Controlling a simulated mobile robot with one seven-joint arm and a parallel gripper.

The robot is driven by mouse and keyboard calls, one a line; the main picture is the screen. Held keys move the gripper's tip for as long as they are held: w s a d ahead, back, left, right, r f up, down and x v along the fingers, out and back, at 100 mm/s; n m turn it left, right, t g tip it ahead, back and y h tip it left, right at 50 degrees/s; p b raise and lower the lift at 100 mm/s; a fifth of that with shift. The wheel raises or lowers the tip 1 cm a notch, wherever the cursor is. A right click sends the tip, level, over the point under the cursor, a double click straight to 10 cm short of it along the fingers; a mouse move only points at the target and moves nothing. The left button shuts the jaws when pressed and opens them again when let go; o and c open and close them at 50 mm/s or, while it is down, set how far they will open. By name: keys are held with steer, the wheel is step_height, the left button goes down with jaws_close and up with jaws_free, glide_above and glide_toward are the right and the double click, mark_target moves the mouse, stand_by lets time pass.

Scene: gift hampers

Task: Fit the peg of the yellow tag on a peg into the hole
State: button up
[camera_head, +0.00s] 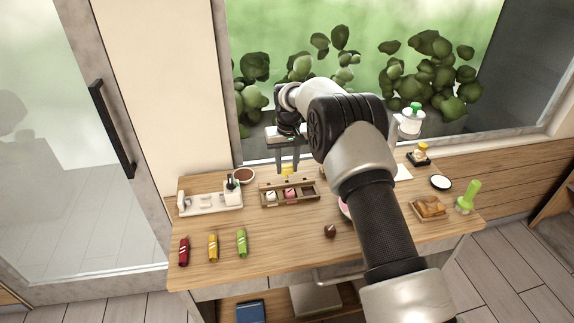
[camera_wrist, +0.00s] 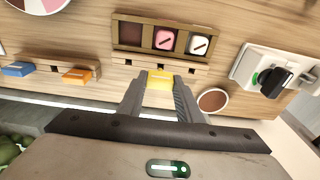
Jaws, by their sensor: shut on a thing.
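My gripper (camera_head: 288,170) is shut on the yellow tag on a peg (camera_head: 287,171). In the wrist view the yellow tag (camera_wrist: 160,79) sits between my two fingertips (camera_wrist: 160,88), right at the rear edge of the wooden box (camera_wrist: 118,38). Small holes show in the ledge (camera_wrist: 193,67) along that edge, to either side of the tag. The peg itself is hidden, and I cannot tell whether it is in a hole. In the head view the box (camera_head: 268,204) stands at the back of the table below my gripper.
The box holds a pink and a white piece. A white device (camera_head: 215,204) and a brown round dish (camera_head: 243,175) stand to its left. In the wrist view another wooden block carries a blue tag (camera_wrist: 17,69) and an orange tag (camera_wrist: 76,76). The front left holds several coloured tubes (camera_head: 213,247).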

mark_target(287, 166)
steer(key=shift+f+b, duration=1)
steer(key=shift+f, duration=0.65)
steer(key=o, duration=1.1)
steer(key=shift+r, duration=0.15)
step_height(287, 166, up, 17)
steer(key=s, duration=0.2)
steer(key=shift+d+p, duration=0.25)
steer(key=shift+p, duration=0.05)
